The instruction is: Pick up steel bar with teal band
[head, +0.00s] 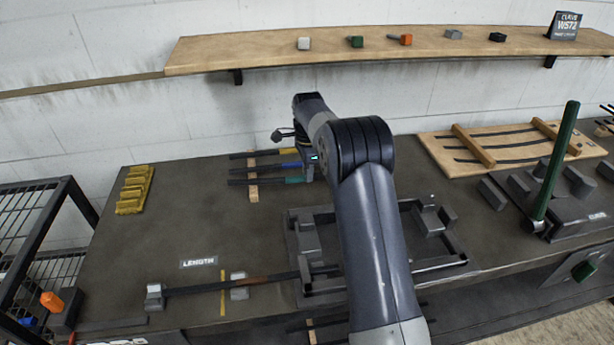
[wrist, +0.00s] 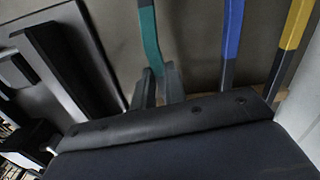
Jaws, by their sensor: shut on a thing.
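The steel bar with the teal band (head: 252,182) is dark, lies nearest the front of three parallel bars, and its teal part shows in the wrist view (wrist: 149,38). My gripper (wrist: 159,86) is shut on this bar at its teal end, with one finger on each side. In the head view my gripper (head: 308,172) is at the right ends of the bars, partly hidden by my arm. I cannot tell whether the bar is lifted off its support.
A bar with a blue band (wrist: 232,42) lies beside it, and one with a yellow band (wrist: 294,35) lies beyond. A wooden strip (head: 252,190) crosses under the bars. A dark frame fixture (head: 300,262) stands in front. The table between the bars and the yellow rack (head: 134,190) is clear.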

